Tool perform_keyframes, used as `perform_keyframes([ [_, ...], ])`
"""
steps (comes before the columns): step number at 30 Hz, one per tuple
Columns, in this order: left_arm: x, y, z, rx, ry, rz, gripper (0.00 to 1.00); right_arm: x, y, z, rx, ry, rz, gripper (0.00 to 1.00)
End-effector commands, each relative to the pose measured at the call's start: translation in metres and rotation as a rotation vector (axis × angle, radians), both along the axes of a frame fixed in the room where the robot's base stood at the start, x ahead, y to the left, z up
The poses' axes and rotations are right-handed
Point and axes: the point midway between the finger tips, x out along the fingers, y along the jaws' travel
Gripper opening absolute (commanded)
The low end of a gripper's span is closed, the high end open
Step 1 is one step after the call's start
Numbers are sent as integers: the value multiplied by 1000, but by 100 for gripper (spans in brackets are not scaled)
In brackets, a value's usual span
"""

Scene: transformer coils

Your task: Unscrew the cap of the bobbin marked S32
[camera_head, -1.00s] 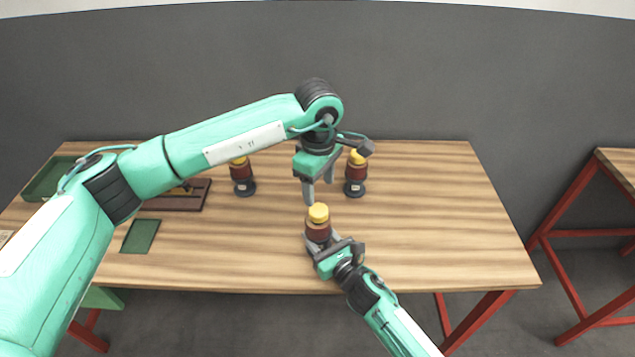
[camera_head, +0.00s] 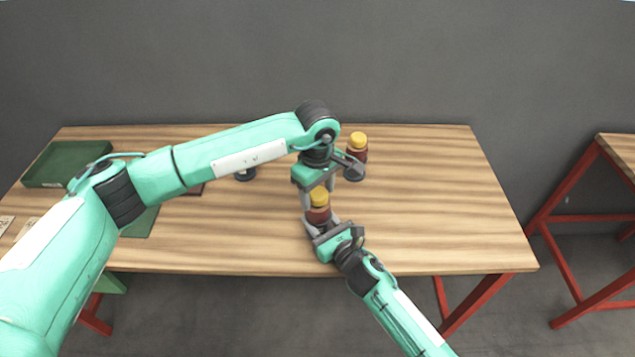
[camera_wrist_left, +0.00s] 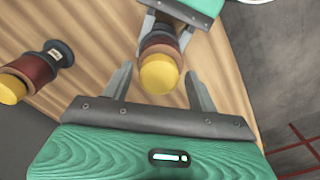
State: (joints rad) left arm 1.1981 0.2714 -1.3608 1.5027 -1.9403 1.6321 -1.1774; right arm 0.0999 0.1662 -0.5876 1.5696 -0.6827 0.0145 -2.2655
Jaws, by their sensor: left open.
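A dark red bobbin (camera_head: 318,216) with a yellow cap (camera_head: 319,197) stands upright near the table's front; no marking on it is readable. My right gripper (camera_head: 318,229) is shut on its lower part; it also shows at the top of the left wrist view (camera_wrist_left: 178,28). My left gripper (camera_head: 317,192) is open, pointing down from above with its fingers on either side of the cap. In the left wrist view the cap (camera_wrist_left: 159,74) sits between the two finger tips, with a gap visible on each side.
Another yellow-capped bobbin (camera_head: 357,150) stands just behind, to the right. A further bobbin (camera_head: 245,174) is mostly hidden behind my left arm. A green tray (camera_head: 68,163) lies at the back left. The right side of the table is clear.

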Motion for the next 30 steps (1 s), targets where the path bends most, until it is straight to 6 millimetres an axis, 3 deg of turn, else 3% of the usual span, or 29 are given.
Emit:
perform_keyframes([
  [7, 0, 0, -1, 0, 0, 0, 59, 0, 0, 2, 2, -2, 1, 0],
  [14, 0, 0, -1, 1, 1, 0, 16, 1, 0, 1, 2, -2, 0, 0],
  [15, 0, 0, -1, 1, 1, 0, 14, 1, 0, 1, 2, -2, 0, 0],
  [25, -1, 0, -1, 0, 3, 225, 13, 1, -1, 1, 2, -1, -2, 0],
  [30, -1, 0, -1, 0, 3, 223, 13, 1, -1, 1, 2, -1, -2, 0],
])
